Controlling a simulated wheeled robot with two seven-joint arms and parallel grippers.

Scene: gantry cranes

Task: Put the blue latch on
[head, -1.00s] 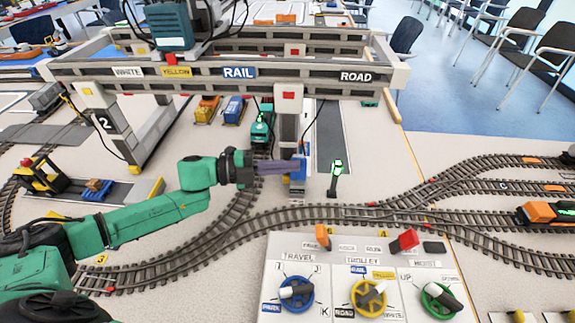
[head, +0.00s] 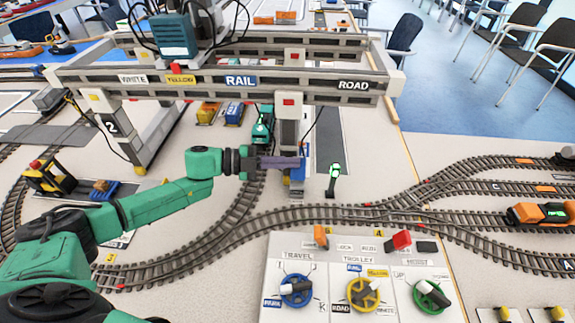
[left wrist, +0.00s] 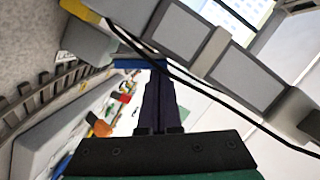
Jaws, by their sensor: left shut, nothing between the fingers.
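The blue latch (head: 297,173) is a small blue piece low on the near crane leg (head: 289,130), partly hidden by my left gripper. My left gripper (head: 299,162) is shut and empty, with its dark fingers pointing right across the front of this leg at the latch. In the left wrist view, the fingers (left wrist: 155,72) reach up to a blue bar (left wrist: 140,64) beside the grey crane frame. Whether they touch it I cannot tell. My right gripper is in neither view.
The gantry beam (head: 300,97) spans above my left gripper. A signal post (head: 334,178) with a green light stands just right of it. Curved rail track (head: 240,215) runs below the arm. A control panel (head: 270,270) with knobs lies in front.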

